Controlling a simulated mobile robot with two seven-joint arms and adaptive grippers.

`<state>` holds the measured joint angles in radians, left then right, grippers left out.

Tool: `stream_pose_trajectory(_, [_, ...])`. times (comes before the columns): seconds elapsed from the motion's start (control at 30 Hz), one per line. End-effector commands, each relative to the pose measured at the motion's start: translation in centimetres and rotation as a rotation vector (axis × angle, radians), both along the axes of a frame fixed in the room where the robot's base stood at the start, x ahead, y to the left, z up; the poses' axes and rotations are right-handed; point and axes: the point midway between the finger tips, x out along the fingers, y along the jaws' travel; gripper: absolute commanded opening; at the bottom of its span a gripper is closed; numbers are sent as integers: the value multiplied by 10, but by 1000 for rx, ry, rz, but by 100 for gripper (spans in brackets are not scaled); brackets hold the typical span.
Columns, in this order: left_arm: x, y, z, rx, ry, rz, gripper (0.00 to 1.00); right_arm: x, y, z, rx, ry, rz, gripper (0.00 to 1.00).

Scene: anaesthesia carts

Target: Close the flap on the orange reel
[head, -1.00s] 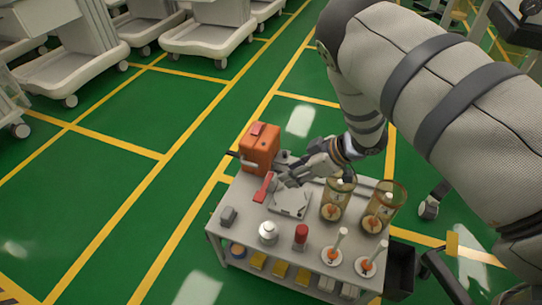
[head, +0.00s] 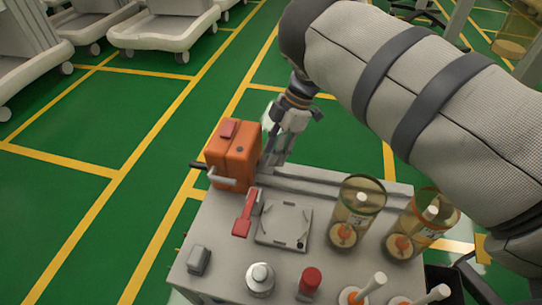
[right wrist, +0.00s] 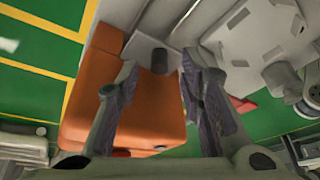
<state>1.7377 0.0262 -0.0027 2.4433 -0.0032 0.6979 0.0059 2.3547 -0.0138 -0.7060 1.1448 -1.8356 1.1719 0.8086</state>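The orange reel (head: 224,160) is a boxy orange housing at the back left corner of the grey cart. A red piece lies on its top and a grey crank handle (head: 222,180) is on its near side. My right gripper (head: 277,158) points down just right of the reel, its fingers partly blurred into the background. In the right wrist view the gripper (right wrist: 162,72) is open, with the orange housing (right wrist: 155,105) beneath and between the fingers. A pale plate (right wrist: 142,48), possibly the flap, adjoins the housing beyond the fingertips, beside a dark cylinder. Contact is unclear. My left gripper is out of view.
The cart top (head: 222,245) holds a red-handled lever (head: 243,215), a square grey plate (head: 284,224), two amber cylinders (head: 357,210), a silver pot (head: 260,280) and a red-capped item (head: 309,282). Green floor lies left of the cart.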

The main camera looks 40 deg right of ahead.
Motion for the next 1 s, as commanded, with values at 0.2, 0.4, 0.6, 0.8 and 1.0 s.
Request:
stream_pose_trajectory(0.2, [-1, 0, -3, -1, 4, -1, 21, 1, 6, -15, 0, 0, 0, 35])
stream_pose_trajectory(0.4, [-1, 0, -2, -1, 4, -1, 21, 1, 6, -14, 0, -1, 0, 32])
stream_pose_trajectory(0.6, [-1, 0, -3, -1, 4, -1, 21, 1, 6, -14, 0, -1, 0, 0])
stream_pose_trajectory(0.8, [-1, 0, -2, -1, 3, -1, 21, 1, 5, -14, 4, -5, -1, 0])
stream_pose_trajectory(1.0, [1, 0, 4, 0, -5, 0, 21, -2, 3, -15, 47, -51, -6, 0])
